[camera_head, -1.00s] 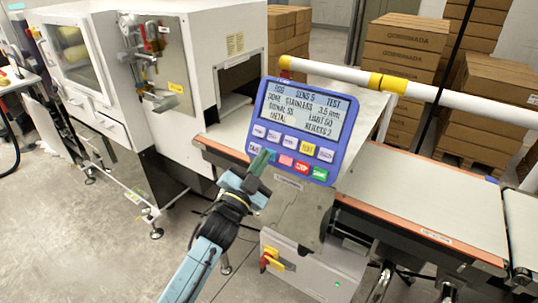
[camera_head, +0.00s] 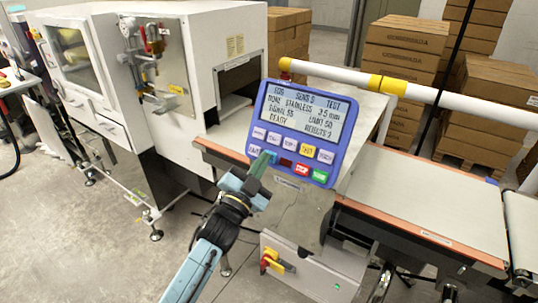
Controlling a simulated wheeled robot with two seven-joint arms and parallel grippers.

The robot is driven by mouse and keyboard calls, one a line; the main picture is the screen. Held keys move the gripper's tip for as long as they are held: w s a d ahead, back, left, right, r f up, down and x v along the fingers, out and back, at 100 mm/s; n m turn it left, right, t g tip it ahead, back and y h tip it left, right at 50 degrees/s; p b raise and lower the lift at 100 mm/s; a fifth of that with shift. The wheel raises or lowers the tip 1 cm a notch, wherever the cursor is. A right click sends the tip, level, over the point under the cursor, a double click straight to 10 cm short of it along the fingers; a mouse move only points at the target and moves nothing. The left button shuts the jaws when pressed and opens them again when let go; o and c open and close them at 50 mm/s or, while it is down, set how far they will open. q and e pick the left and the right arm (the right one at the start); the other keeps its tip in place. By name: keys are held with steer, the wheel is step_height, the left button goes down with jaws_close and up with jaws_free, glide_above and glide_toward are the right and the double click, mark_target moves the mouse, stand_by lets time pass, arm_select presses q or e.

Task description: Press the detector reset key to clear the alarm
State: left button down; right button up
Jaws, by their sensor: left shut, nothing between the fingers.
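The blue detector panel (camera_head: 345,142) faces me, with a lit display (camera_head: 305,110) above two rows of keys. The display's lower left line reads READY. In the bottom row are a dark red key (camera_head: 286,163), a red key (camera_head: 302,168) and a green key (camera_head: 319,174). My left gripper (camera_head: 264,157) is shut and empty, its tips at the lower left keys, over a blue key (camera_head: 272,155) that they partly hide. Contact cannot be told. I cannot read which key is the reset. My right gripper is not in view.
A conveyor belt (camera_head: 425,195) runs to the right of the panel. A white rail with yellow collars (camera_head: 395,85) passes behind it. A white machine housing (camera_head: 215,55) stands at left. Stacked cartons (camera_head: 405,50) stand at the back. A red and yellow switch (camera_head: 271,260) is below.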

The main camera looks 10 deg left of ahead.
arm_select(q)
steer(key=shift+s+a+r+p, duration=0.2)
steer(key=shift+s+r+p, duration=0.15)
steer(key=shift+s, duration=0.15)
steer(key=shift+f, duration=0.1)
steer(key=shift+s+a+r+p, duration=0.25)
steer(key=shift+s+r+p, duration=0.15)
steer(key=shift+s+p, duration=0.3)
steer(key=shift+s+a+r+p, duration=0.25)
steer(key=shift+s+r+p, duration=0.1)
steer(key=shift+s+p, duration=0.35)
steer(key=shift+s+a+r+p, duration=0.25)
steer(key=shift+s+r+p, duration=0.15)
steer(key=shift+s+p, duration=0.3)
steer(key=s+a+r+p, duration=0.1)
steer(key=s+r+p, duration=0.1)
steer(key=s+p, duration=0.2)
steer(key=shift+s+a+r, duration=0.4)
steer(key=shift+s, duration=0.1)
